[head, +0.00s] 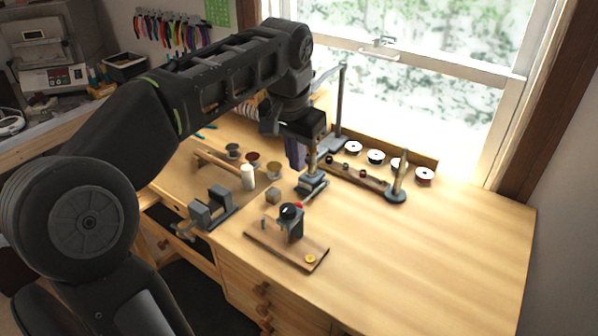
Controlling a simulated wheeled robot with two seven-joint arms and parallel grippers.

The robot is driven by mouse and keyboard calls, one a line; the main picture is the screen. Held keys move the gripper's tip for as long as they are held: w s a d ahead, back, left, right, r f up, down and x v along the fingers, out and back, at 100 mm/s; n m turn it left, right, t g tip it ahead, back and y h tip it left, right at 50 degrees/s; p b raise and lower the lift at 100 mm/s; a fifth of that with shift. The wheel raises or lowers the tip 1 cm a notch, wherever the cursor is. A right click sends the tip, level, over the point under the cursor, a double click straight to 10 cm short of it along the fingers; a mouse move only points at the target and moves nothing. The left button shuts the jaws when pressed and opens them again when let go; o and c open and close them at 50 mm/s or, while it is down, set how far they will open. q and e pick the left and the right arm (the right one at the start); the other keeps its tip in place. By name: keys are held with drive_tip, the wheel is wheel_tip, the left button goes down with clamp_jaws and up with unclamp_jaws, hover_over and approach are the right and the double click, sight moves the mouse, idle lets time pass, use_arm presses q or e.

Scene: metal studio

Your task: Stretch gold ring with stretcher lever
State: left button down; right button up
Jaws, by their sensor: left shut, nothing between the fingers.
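The ring stretcher (291,226) stands on a wooden base board (285,249) near the front of the bench. It has a grey upright body and a round black part on top. A small red tip (299,205) shows just behind the black part; I cannot tell whether it is the lever's end. The gold ring (310,259) lies flat on the board's front right corner, apart from the stretcher body. My left gripper (312,192) points down just behind the stretcher, shut and empty. Whether it touches the lever is unclear. My right gripper is out of view.
A vise (209,208) sits at the bench's left front edge. A ring mandrel stand (397,185) and spools (376,157) are behind right. The bench's right side is clear.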

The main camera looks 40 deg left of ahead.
use_arm(q)
drive_tip(key=shift+s+r, duration=0.1)
drive_tip(key=shift+r, duration=0.15)
drive_tip(key=c, duration=2.1)
unclamp_jaws()
drive_tip(key=o, duration=0.6)
drive_tip(key=shift+m+t+y, duration=0.3)
drive_tip(key=shift+t+y, duration=0.3)
drive_tip(key=shift+t, duration=0.3)
drive_tip(key=b+x, duration=0.2)
drive_tip(key=s+b+x, duration=0.1)
drive_tip(key=b+x, duration=0.5)
drive_tip(key=shift+s+d+f, duration=0.25)
drive_tip(key=shift+d+f, duration=0.15)
drive_tip(key=shift+f, duration=0.2)
drive_tip(key=shift+c, duration=0.2)
drive_tip(key=shift+w+d+f, duration=0.1)
drive_tip(key=shift+w, duration=0.15)
drive_tip(key=shift+f, duration=0.1)
